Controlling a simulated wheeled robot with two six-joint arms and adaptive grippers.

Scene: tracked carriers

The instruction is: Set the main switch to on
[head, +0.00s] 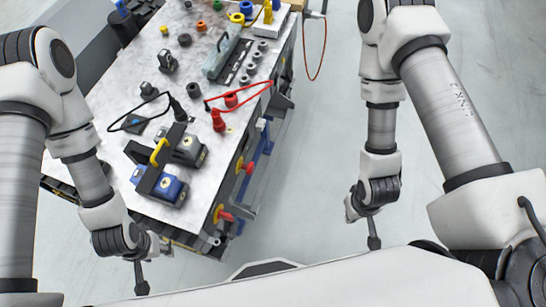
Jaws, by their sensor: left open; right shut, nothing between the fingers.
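Two red rotary handles on yellow plates are on the right side of the workbench. One switch (223,214) is near the front corner, and the other switch (246,166) is further back along the same side. I cannot tell which is the main switch or read its setting. My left gripper (154,268) is open and empty, in front of the bench's near edge and left of the front switch. My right gripper (362,230) is shut and empty, over the floor well right of the bench. Neither gripper touches a switch.
The workbench (120,90) carries a black holder with a yellow handle (159,152), blue-and-grey blocks (170,188), red and black cables, and several small coloured parts. The floor (310,150) between bench and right arm is clear.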

